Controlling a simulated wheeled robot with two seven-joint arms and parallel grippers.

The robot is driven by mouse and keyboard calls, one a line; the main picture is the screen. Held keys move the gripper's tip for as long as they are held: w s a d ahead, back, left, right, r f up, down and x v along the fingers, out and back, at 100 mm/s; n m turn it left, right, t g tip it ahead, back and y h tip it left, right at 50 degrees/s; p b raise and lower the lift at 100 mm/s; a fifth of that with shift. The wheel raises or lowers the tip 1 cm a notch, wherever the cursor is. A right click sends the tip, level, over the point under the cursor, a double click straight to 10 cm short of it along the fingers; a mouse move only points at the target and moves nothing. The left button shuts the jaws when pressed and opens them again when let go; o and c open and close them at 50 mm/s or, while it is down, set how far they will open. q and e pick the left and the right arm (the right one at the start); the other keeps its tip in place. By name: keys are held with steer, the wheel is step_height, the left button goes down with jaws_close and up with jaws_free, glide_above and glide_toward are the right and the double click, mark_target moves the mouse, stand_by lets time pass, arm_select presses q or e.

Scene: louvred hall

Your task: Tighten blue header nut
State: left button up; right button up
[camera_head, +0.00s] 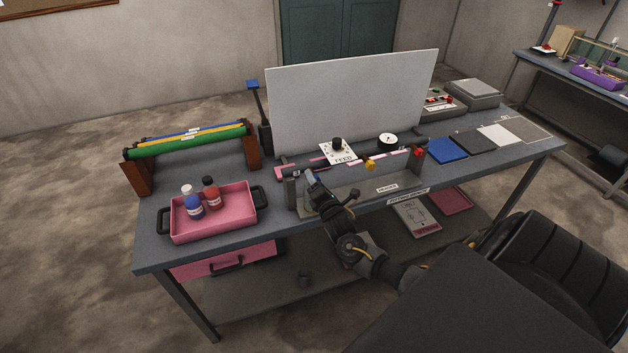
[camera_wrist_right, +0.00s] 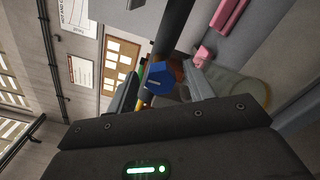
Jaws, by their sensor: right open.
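The blue header nut (camera_wrist_right: 158,78) shows in the right wrist view, on a dark pipe (camera_wrist_right: 173,28) that runs up away from the camera. My right gripper (camera_wrist_right: 160,88) is open, with one finger on each side of the nut. I cannot tell whether either finger touches it. In the head view my right gripper (camera_head: 314,183) is at the left end of the header on the bench, and the blue nut is hidden there. A yellow nut (camera_head: 370,164) and a red nut (camera_head: 418,153) sit further right along the header. My left gripper is not in view.
A FEED plate with a black knob (camera_head: 337,145) and a round gauge (camera_head: 388,140) stand behind the header. A white panel (camera_head: 350,100) rises behind them. A pink tray (camera_head: 235,208) with two bottles stands left, before a rack of coloured rolls (camera_head: 190,140). Flat pads (camera_head: 473,143) lie right.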

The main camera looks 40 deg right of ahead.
steer(key=v, duration=0.6)
steer(key=shift+s, duration=0.15)
steer(key=shift+a, duration=0.1)
steer(key=b+v, duration=0.3)
steer(key=v, duration=0.7)
steer(key=shift+s, duration=0.4)
